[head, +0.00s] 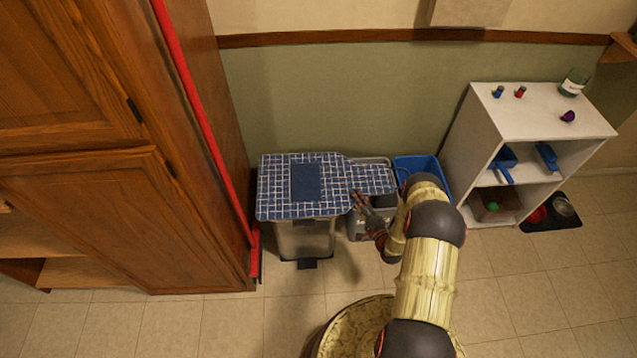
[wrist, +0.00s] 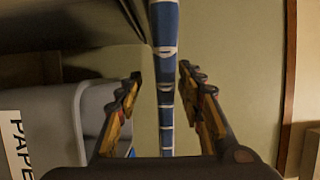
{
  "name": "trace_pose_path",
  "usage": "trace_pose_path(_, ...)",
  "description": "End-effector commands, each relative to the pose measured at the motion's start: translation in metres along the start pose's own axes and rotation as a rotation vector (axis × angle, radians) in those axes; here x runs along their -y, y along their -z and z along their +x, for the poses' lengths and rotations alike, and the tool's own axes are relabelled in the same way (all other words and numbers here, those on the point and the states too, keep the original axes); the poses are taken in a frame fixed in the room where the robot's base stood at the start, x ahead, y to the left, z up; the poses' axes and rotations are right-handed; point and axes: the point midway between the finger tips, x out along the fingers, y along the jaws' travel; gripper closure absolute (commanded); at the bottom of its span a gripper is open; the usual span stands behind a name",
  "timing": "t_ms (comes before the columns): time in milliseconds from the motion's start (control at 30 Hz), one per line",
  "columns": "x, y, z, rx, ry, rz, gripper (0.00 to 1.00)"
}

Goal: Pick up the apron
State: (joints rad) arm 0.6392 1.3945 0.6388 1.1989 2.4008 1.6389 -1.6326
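The apron (head: 285,205) is blue with a white grid and a plain dark blue patch. It lies flat over a bin (head: 305,238), with its right part reaching over the grey bin beside it. My gripper (head: 361,200) is at the apron's front right edge. In the wrist view, the apron's edge (wrist: 166,75) is a narrow blue and white strip running between the two fingers of my gripper (wrist: 161,75). The fingers are open, with a gap on each side of the strip.
A grey bin (wrist: 60,110) with a "PAPE" label is beside the fingers. A blue bin (head: 420,166) stands right of it. A red pole (head: 203,120) leans by the wooden cabinet (head: 90,210) at left. A white shelf (head: 540,115) stands at right. Front floor is partly clear.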

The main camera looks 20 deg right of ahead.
Motion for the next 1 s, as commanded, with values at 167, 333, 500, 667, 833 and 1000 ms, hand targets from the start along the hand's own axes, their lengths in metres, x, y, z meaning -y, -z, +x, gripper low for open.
trace_pose_path(167,0.001,-0.004,0.015,0.003,-0.001,0.000,0.62)
trace_pose_path(333,0.004,-0.007,0.040,0.002,0.001,-0.001,0.62)
trace_pose_path(500,0.005,-0.007,0.051,0.000,-0.002,0.001,0.62)
trace_pose_path(667,0.006,-0.006,0.051,0.000,-0.001,0.001,0.62)
trace_pose_path(833,0.006,-0.006,0.051,0.000,-0.001,0.001,0.72)
trace_pose_path(1000,0.006,-0.006,0.051,0.000,-0.001,0.001,0.81)
